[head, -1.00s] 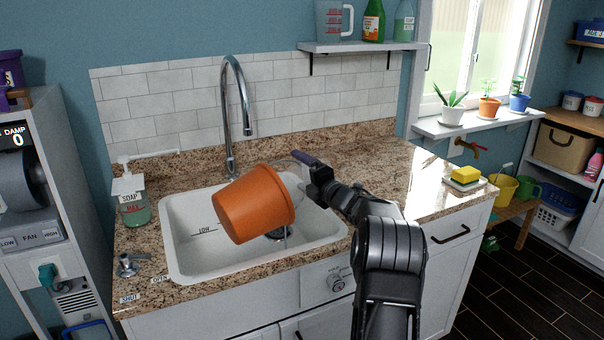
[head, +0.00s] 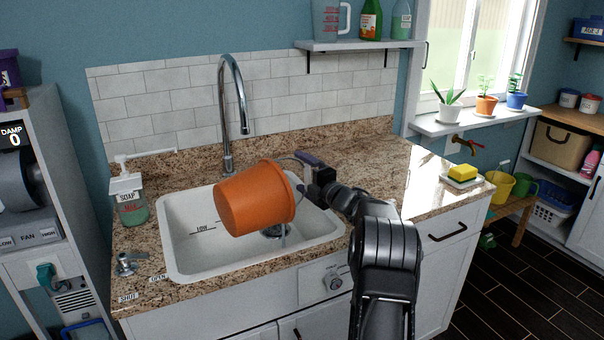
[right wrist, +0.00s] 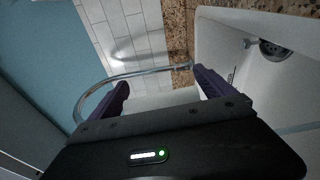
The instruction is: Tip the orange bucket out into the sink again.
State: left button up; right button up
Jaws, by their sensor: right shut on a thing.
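The orange bucket (head: 252,198) hangs tilted far over on its side above the white sink (head: 190,255), its base to the left and its mouth to the right. Its inside is hidden. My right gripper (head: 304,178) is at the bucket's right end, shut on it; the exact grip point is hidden. In the right wrist view its purple fingers (right wrist: 163,92) stand apart, and no orange shows there. The drain (head: 272,231) lies below the mouth; a thin pale strip shows near it, and I cannot tell if it is water. My left gripper is out of view.
A tall tap (head: 229,110) stands behind the sink. A soap bottle (head: 130,203) and a small lever (head: 128,262) are on the counter's left. A yellow sponge (head: 462,173) lies at the right. The counter right of the sink is mostly clear.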

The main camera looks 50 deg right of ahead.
jog(key=a+r+n+b, duration=0.1)
jog(key=n+b, duration=0.1)
jog(key=b, duration=0.1)
jog(key=shift+w+a+r, duration=0.15)
jog(key=shift+a+r, duration=0.2)
jog(key=shift+r, duration=0.05)
jog(key=a+n+b, duration=0.1)
jog(key=a+r+b, duration=0.1)
jog(key=b, duration=0.1)
jog(key=shift+w+r+n, duration=0.15)
jog(key=shift+w+n, duration=0.05)
jog(key=shift+n, duration=0.2)
dwell(0.4)
